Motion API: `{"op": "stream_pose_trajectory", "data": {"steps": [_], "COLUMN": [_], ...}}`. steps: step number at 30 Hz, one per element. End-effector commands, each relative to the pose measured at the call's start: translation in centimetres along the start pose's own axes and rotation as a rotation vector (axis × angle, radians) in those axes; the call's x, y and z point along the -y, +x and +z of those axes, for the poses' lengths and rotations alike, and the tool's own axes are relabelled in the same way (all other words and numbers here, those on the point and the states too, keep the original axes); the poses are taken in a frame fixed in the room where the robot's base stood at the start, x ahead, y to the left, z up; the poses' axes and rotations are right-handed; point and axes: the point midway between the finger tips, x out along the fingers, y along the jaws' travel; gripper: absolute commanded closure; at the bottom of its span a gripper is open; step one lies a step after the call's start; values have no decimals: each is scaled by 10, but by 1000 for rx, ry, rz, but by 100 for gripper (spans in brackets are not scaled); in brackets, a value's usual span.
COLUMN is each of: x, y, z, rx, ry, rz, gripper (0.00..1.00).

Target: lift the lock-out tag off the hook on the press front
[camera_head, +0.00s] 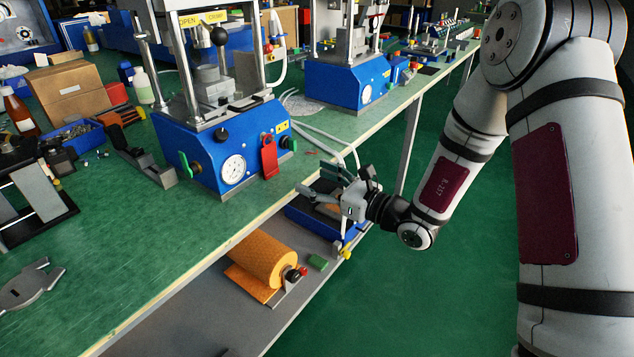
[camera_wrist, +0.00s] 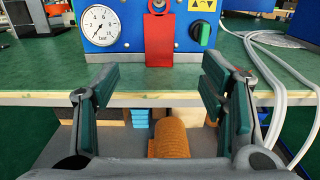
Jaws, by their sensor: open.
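The red lock-out tag (camera_head: 269,156) hangs on the front of the blue press (camera_head: 215,165), to the right of a round white gauge (camera_head: 233,169) and close to a green knob. It also shows in the wrist view (camera_wrist: 159,40), hanging flat above the bench edge. The hook is too small to make out clearly. My gripper (camera_head: 327,182) is in front of the bench edge, to the right of and apart from the tag. In the wrist view my gripper (camera_wrist: 158,95) has its fingers spread wide and nothing between them; the tag is ahead, above and between them.
The green bench top (camera_head: 120,220) has its front edge between my gripper and the press. White hoses (camera_wrist: 275,75) run down at the right. An orange roll (camera_head: 263,258) and a blue bin (camera_head: 322,220) are on the lower shelf. A second blue press (camera_head: 345,82) stands farther right.

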Motion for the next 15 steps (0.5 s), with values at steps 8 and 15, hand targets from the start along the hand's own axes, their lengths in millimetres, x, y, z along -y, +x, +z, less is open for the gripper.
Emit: {"op": "stream_pose_trajectory", "data": {"steps": [8, 15], "x": [-2, -2], "y": [45, 88], "z": [0, 0], "rx": [2, 1], "ry": [-4, -3], "rz": [6, 6], "gripper": [35, 35]}}
